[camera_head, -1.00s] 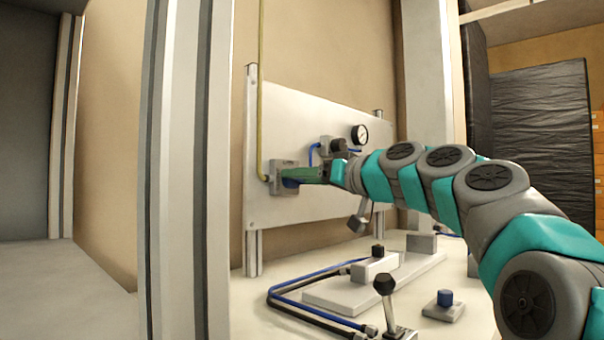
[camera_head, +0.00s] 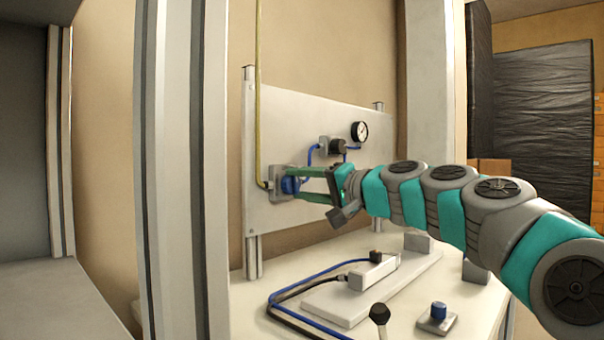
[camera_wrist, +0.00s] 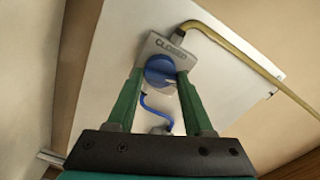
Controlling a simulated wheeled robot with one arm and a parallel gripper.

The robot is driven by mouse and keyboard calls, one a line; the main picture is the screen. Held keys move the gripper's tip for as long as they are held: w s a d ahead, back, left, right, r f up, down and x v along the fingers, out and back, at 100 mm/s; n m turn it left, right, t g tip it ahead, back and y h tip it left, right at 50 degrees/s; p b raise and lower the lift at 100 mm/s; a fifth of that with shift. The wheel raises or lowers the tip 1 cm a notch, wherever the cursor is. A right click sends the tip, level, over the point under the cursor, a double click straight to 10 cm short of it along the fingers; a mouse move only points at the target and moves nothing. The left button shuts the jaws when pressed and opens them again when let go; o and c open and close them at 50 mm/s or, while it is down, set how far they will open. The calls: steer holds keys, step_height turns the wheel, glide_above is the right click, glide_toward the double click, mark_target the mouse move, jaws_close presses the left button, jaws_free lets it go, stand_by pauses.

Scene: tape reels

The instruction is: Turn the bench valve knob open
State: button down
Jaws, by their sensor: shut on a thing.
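The blue valve knob (camera_head: 290,185) sits on a grey square plate (camera_head: 276,172) at the left end of the upright panel. In the wrist view the round knob (camera_wrist: 160,70) shows between my two green fingers, with the word CLOSED on the plate above it. My gripper (camera_wrist: 160,76) is shut on the knob, one finger on each side. In the head view my gripper (camera_head: 303,184) reaches the knob from the right, its two fingers one above the other. The fingers hide the knob's side edges.
The upright panel (camera_head: 262,130) also bears a pressure gauge (camera_head: 360,132) and a dark fitting with blue tubing. A yellow pipe (camera_head: 259,90) runs down to the valve. On the bench below stand a cylinder block (camera_head: 372,274), hoses, a lever and a blue button (camera_head: 438,311).

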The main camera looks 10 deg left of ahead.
steer(key=shift+m+p, duration=0.6)
steer(key=shift+m, duration=0.5)
steer(key=shift+c, duration=1.5)
jaws_free()
steer(key=shift+d, duration=0.1)
steer(key=b+v, duration=0.1)
steer(key=v, duration=0.6)
steer(key=shift+s+d, duration=0.2)
steer(key=shift+d, duration=0.05)
